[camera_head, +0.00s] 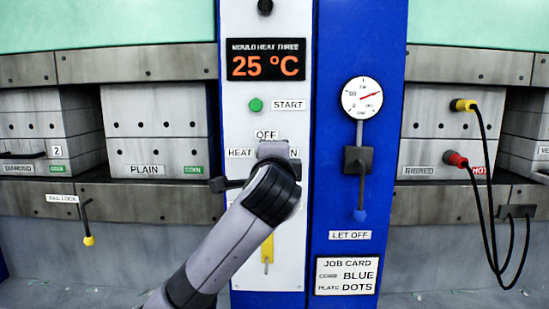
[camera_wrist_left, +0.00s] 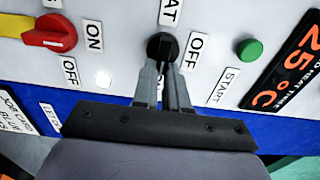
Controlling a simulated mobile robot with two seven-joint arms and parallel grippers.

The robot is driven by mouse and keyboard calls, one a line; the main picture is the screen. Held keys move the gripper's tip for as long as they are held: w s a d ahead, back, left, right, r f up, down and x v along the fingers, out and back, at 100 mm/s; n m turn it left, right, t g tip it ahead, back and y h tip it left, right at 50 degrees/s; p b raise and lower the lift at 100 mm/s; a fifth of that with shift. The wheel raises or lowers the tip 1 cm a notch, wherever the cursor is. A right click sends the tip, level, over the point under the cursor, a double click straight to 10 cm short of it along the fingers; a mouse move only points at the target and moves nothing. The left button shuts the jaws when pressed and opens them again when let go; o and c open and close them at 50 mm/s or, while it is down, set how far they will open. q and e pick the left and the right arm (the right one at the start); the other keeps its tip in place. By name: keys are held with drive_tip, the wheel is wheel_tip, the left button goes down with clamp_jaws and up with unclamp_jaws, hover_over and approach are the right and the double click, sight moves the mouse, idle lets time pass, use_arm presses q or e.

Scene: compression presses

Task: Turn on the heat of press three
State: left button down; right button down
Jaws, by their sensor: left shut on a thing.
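The white press panel (camera_head: 237,110) carries a black display (camera_head: 265,62) headed MOULD HEAT THREE and reading 25 °C. My left gripper (camera_wrist_left: 163,70) is shut on the black heat knob (camera_wrist_left: 162,44), between its HEAT, OFF and ON labels. In the head view my left gripper (camera_head: 277,160) and wrist hide the knob; the OFF label (camera_head: 267,135) shows just above. I cannot tell which label the knob points to. My right gripper is in neither view.
A green START button (camera_head: 255,105) sits above the knob. In the wrist view a red and yellow switch (camera_wrist_left: 50,34) and a small white round part (camera_wrist_left: 103,79) sit to the left. A gauge (camera_head: 362,98) and a blue-tipped lever (camera_head: 360,214) are to the right.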

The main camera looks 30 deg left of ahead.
use_arm(q)
drive_tip(key=shift+f, duration=0.1)
idle(0.3)
drive_tip(key=c, duration=1.2)
unclamp_jaws()
drive_tip(key=shift+o, duration=0.2)
drive_tip(key=shift+s, duration=0.1)
drive_tip(key=b+v, duration=0.1)
drive_tip(key=v, duration=0.6)
